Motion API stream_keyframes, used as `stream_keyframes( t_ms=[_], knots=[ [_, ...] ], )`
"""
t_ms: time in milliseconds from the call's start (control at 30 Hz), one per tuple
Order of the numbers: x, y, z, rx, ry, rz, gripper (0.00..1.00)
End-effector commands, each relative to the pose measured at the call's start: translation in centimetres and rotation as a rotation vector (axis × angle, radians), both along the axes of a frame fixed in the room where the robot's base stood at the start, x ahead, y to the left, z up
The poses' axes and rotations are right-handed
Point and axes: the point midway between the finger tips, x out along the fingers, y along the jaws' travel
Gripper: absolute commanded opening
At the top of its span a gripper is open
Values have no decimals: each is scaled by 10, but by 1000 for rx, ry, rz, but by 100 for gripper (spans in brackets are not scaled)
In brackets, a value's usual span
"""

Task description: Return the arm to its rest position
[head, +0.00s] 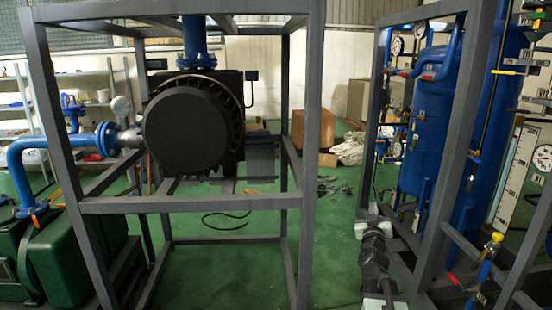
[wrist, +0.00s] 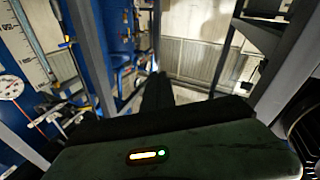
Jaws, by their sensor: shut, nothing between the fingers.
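My arm (head: 375,262) rises from the bottom of the head view, right of centre, as a dark jointed arm with pale parts. My gripper (head: 373,212) is at its far end, small and dark, pointing away over the green floor between the two grey frames. In the wrist view my gripper (wrist: 157,85) shows as a dark narrow shape with its fingers together. Nothing shows between the fingers. The dark wrist housing with small lit indicators fills the lower part of that view.
A grey frame (head: 305,170) holding a black round machine (head: 190,128) stands left of my arm. Another frame (head: 457,140) with a blue tank (head: 435,120), pipes and gauges stands close on the right. Green floor (head: 335,245) is open between them. Boxes (head: 305,127) stand behind.

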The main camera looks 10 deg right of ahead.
Motion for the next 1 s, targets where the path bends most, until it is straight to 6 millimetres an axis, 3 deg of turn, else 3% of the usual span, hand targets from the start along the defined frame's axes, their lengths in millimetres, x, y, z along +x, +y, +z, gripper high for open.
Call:
stream_keyframes(
  t_ms=[33,100,233,300,400,433,500,600,767,867,1000],
  knots=[
    [14,42,-11,11,48,85,0],
    [29,98,-32,32,130,203,0],
    [36,202,-80,79,329,409,0],
    [26,254,-112,110,470,505,0],
    [-5,311,-162,168,711,594,0],
    [-18,321,-177,187,788,603,0],
    [-51,333,-208,237,964,594,0],
    [-97,323,-239,317,1182,515,0],
    [-167,302,-264,447,1456,325,0],
    [-207,293,-268,548,1592,178,0],
    [-212,295,-223,592,1597,140,0]
  ],
)
